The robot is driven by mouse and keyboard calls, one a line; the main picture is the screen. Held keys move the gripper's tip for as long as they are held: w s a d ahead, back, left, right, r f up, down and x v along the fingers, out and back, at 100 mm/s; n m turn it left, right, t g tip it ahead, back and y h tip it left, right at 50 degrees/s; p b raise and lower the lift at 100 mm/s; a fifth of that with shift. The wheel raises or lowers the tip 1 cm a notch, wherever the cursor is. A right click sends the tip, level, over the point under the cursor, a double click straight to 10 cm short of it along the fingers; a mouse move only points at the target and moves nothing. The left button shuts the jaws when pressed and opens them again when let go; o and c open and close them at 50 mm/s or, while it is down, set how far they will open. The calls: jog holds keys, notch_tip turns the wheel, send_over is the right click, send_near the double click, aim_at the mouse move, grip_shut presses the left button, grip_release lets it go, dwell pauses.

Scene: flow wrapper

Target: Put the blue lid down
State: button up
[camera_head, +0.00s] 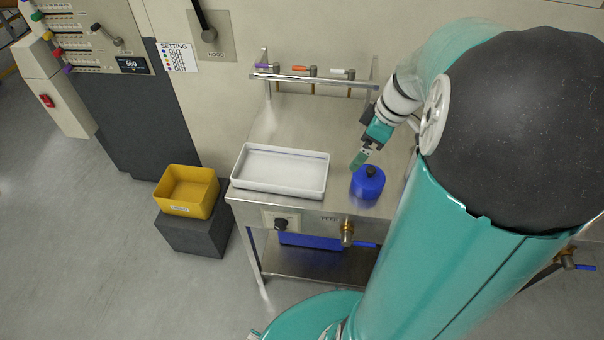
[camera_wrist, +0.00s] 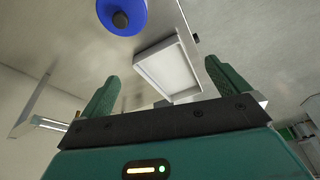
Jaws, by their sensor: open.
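The blue lid (camera_head: 367,184), round with a dark knob on top, rests on the metal table near its front right. It also shows in the wrist view (camera_wrist: 133,18) at the top edge, partly cut off. My gripper (camera_head: 360,160) is above the table, just behind and left of the lid, and apart from it. In the wrist view its two green fingers (camera_wrist: 160,85) are spread wide with nothing between them. Whether anything lies under the lid is hidden.
A white tray (camera_head: 236,182) stands on the metal table (camera_head: 290,115) left of the lid. A rack with several coloured-handled tools (camera_head: 300,70) is at the back. A yellow bin (camera_head: 187,208) sits on a dark block at left. Valves (camera_head: 347,232) are at the table's front.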

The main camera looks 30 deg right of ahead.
jog(key=s+a+r+m+t, duration=0.1)
jog(key=s+a+r+m, duration=0.1)
jog(key=a, duration=0.5)
jog(key=s+a+r+m+t+h, duration=0.1)
jog(key=s+a+r+m, duration=0.2)
jog(key=a, duration=0.4)
jog(key=s+a+r+m+t+h, duration=0.1)
jog(key=s+a+r+m, duration=0.1)
jog(key=s+a+r, duration=0.2)
jog(key=a, duration=0.3)
jog(key=shift+a+r+m, duration=0.25)
jog(key=shift+a+m, duration=0.05)
jog(key=shift+a, duration=0.05)
